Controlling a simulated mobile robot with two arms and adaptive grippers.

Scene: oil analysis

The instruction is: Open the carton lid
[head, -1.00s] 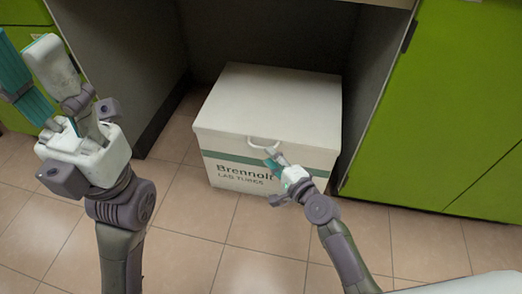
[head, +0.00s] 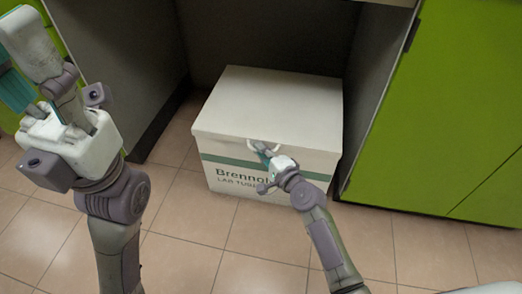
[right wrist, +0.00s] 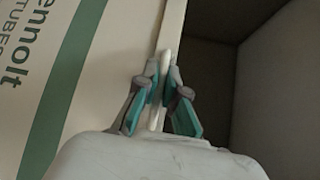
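The white carton (head: 228,178), with a teal stripe and dark lettering, stands on the floor under the counter. Its lid (head: 275,95) lies flat and closed on top. A white loop handle (head: 277,146) sits on the lid's front edge. My right gripper (head: 262,149) is at this handle. In the right wrist view the two teal-padded fingers (right wrist: 162,80) are closed in on either side of the handle (right wrist: 164,62), which runs between them. My left gripper (head: 20,72) is raised at the left, away from the carton; its finger opening cannot be made out.
A dark grey cabinet side panel (head: 120,70) stands left of the carton. A green cabinet (head: 440,110) stands close on the right. The tiled floor (head: 215,240) in front is clear.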

